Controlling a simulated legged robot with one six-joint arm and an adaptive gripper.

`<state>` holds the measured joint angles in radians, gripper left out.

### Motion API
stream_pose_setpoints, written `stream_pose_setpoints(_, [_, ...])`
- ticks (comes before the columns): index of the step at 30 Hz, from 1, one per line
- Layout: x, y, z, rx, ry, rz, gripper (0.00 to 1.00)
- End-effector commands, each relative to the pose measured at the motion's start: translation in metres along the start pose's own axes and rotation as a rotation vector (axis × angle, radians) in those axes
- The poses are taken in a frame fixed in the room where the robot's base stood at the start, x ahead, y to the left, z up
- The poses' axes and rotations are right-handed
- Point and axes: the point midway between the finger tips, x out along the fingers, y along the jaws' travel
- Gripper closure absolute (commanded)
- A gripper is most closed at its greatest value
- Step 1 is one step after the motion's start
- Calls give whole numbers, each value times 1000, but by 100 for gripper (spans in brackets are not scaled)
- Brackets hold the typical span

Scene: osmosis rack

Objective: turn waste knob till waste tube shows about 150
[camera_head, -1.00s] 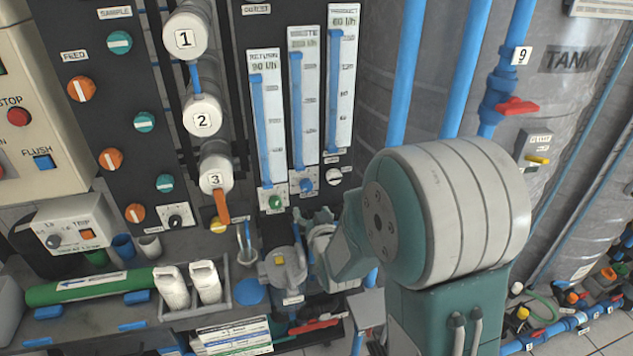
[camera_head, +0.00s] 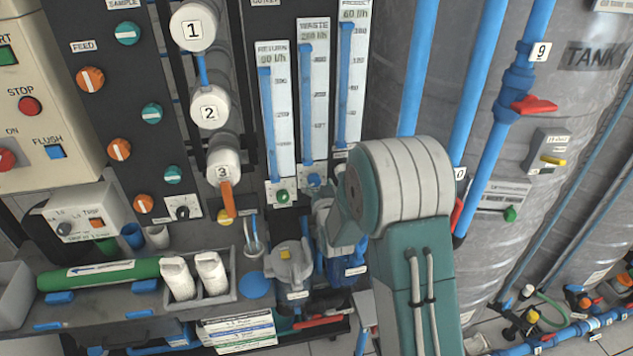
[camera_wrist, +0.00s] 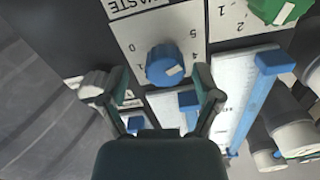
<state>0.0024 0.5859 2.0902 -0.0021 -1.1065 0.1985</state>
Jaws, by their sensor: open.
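The waste tube (camera_head: 315,30) is the middle of three white gauges in the head view, between return and product. Its blue column stands high, and its small readout looks like about 260 l/h. The blue waste knob (camera_head: 314,180) is just below it. In the wrist view, which is upside down, the waste knob (camera_wrist: 165,65) sits on a white dial plate numbered up to 5, with a white mark on it. My gripper (camera_wrist: 149,78) is open, its fingers either side of the knob in the picture. I see no contact. In the head view my arm hides part of the gripper.
The green return knob (camera_head: 282,196) is close beside the waste knob. A grey pump-like unit (camera_head: 290,262) stands below on the bench. Blue pipes (camera_head: 470,95) and a grey tank (camera_head: 560,130) are to the right.

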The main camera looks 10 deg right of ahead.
Motion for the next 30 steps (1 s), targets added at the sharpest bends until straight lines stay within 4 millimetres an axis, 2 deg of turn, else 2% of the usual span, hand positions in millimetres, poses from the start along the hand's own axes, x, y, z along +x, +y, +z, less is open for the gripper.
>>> stream_pose_setpoints(4, [9,0,1,0,-2,0,18])
stream_pose_setpoints(11, [10,-1,0,0,-1,0,18])
stream_pose_setpoints(12, [10,0,0,0,-1,0,22])
stream_pose_setpoints(17, [10,0,0,0,-1,0,94])
stream_pose_setpoints(18, [10,0,0,0,-1,0,100])
stream_pose_setpoints(30, [10,0,0,44,1,0,100])
